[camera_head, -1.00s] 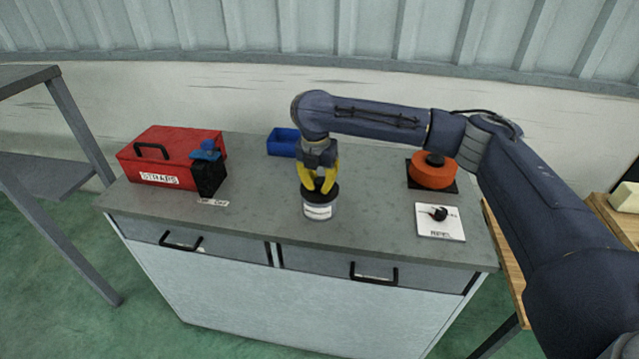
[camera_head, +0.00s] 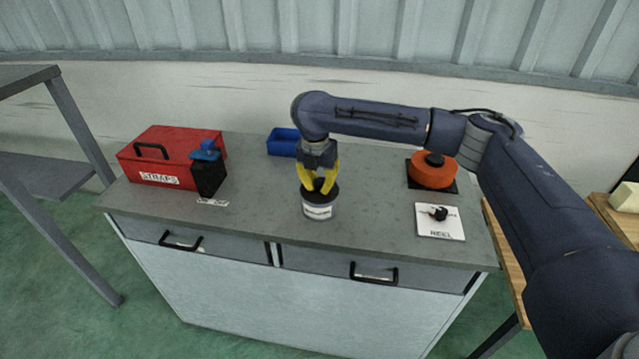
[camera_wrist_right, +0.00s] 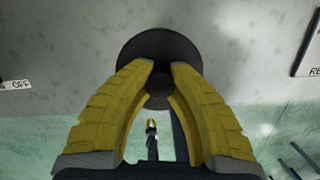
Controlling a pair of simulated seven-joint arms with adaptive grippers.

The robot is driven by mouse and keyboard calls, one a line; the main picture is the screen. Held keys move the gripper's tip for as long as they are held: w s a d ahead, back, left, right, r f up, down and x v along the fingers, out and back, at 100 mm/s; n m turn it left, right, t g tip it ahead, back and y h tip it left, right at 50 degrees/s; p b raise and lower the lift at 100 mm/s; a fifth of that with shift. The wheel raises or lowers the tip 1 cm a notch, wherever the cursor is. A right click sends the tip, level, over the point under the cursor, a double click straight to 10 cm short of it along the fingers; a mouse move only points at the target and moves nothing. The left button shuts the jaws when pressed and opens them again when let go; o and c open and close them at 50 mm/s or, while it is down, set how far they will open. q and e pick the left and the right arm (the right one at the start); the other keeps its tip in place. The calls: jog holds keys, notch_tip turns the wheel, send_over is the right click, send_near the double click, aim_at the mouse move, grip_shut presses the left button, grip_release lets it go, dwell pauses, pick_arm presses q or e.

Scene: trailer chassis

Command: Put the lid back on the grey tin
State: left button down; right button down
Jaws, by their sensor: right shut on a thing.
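The grey tin (camera_head: 317,211) stands upright near the middle of the cabinet top, with a pale label on its side. The dark round lid (camera_head: 329,195) is at the top of the tin; I cannot tell whether it is fully seated. My right gripper (camera_head: 318,188) points down over the tin, its yellow fingers shut on the lid's knob. In the right wrist view the lid (camera_wrist_right: 160,50) is a dark disc under the fingers (camera_wrist_right: 160,75) and hides the tin.
A red box (camera_head: 172,142) and a black item with a blue top (camera_head: 208,170) stand at left. A blue bin (camera_head: 283,142) is behind. The front middle is clear.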

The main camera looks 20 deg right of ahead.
dwell(0.9)
jog(key=c, duration=0.7)
grip_release()
jog(key=shift+r, duration=0.1)
jog(key=shift+r, duration=3.35)
grip_shut()
jog(key=shift+f, duration=2.5)
